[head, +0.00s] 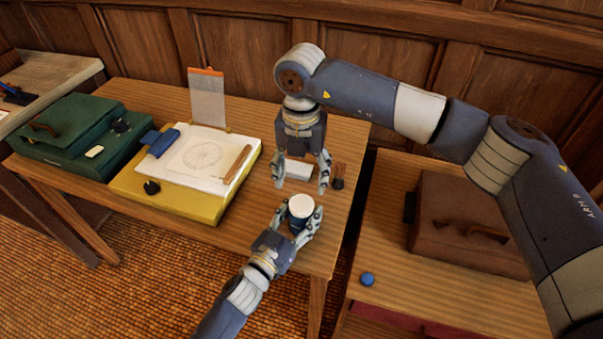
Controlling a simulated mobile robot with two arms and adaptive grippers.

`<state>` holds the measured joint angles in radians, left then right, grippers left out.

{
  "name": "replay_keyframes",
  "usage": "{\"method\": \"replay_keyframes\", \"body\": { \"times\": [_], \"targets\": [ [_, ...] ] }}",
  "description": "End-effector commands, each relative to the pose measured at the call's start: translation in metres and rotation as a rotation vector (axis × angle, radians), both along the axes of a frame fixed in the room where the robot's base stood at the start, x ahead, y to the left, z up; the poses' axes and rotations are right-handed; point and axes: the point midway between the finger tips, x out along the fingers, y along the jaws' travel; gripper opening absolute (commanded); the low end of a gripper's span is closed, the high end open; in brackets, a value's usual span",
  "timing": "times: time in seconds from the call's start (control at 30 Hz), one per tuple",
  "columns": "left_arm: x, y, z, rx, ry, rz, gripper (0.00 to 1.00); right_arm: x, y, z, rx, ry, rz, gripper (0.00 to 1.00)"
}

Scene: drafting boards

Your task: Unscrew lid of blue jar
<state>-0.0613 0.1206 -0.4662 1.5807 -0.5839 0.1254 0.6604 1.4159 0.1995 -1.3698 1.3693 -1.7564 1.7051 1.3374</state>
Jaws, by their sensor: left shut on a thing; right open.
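The blue jar (297,226) stands near the right end of the wooden table, with a white lid (301,206) on top. My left gripper (298,228) is shut around the jar's body from the front, fingers on either side. My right gripper (302,185) points down behind and above the lid. Its fingers are open and apart, with nothing between them. Its fingertips do not appear to touch the lid. Part of the jar's body is hidden by the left fingers.
A yellow drafting board (165,205) with paper and tools lies left of the jar. A green case (75,135) is farther left. A small white block (298,169) and a dark brush-like item (338,178) lie behind. A brown case (455,220) and blue knob (367,279) are on the right table.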

Motion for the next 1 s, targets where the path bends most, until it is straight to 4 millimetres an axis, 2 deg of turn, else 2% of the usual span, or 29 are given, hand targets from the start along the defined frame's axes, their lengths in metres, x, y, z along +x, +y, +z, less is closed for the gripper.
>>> {"method": "replay_keyframes", "body": {
  "times": [0.4, 0.6, 0.8, 1.0],
  "targets": [
    [0.0001, 0.0001, 0.0000, 0.000, 0.000, 0.000, 0.00, -0.0003, 0.0002, -0.0004, 0.001, 0.001, -0.740, 0.62],
    [0.0001, 0.0001, 0.0000, 0.000, 0.000, 0.000, 0.00, 0.0000, -0.0001, -0.0003, 0.001, 0.001, -1.056, 0.62],
    [0.0001, 0.0001, 0.0000, 0.000, 0.000, 0.000, 0.00, 0.0001, -0.0003, -0.0001, 0.001, 0.000, -1.245, 0.62],
    [0.0000, 0.0000, -0.0001, 0.000, 0.000, 0.000, 0.00, -0.0001, -0.0005, -0.0085, 0.000, 0.001, -1.300, 0.62]
  ]
}}
